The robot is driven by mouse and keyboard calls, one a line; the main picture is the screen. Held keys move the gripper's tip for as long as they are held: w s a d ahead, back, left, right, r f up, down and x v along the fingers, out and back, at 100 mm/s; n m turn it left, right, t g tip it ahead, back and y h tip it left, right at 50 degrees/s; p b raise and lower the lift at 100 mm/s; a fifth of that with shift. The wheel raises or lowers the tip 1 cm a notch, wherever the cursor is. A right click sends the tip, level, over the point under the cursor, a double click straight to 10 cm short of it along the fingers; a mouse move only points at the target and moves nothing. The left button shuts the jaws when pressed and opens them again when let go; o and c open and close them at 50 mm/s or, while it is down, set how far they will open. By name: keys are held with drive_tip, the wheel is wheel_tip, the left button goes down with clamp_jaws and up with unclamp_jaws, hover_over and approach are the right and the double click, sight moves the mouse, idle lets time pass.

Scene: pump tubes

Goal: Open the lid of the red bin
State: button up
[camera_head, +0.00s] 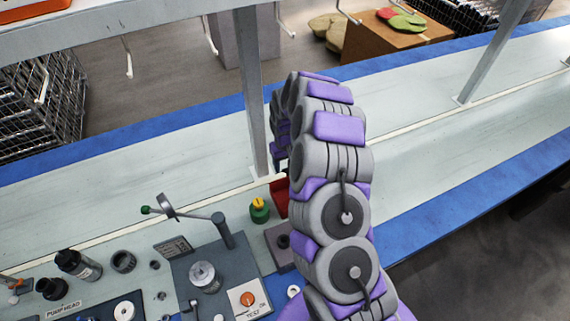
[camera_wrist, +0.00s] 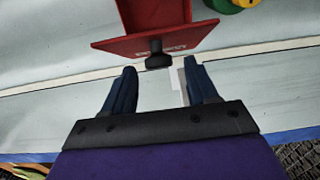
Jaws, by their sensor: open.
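In the wrist view the red bin (camera_wrist: 155,14) is at the top, with its red lid (camera_wrist: 125,45) tilted towards my gripper. A black knob (camera_wrist: 158,60) sticks out from the lid's near edge. My gripper (camera_wrist: 160,75) is open, its two dark fingers on either side of the knob's line, with the knob just beyond or between the tips; contact cannot be told. In the head view only a small part of the red bin (camera_head: 280,197) shows, left of my purple and grey arm. The arm hides the rest of the bin and my gripper.
A green and yellow knob (camera_head: 259,210) stands just left of the bin. A grey test panel (camera_head: 215,282) with a lever (camera_head: 222,230) is nearer. A grey upright post (camera_head: 252,95) rises behind the bin. The bench right of my arm (camera_head: 450,175) is clear.

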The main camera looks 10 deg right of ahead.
wheel_tip(320, 180, up, 16)
drive_tip(key=p, duration=0.3)
drive_tip(key=shift+r, duration=0.15)
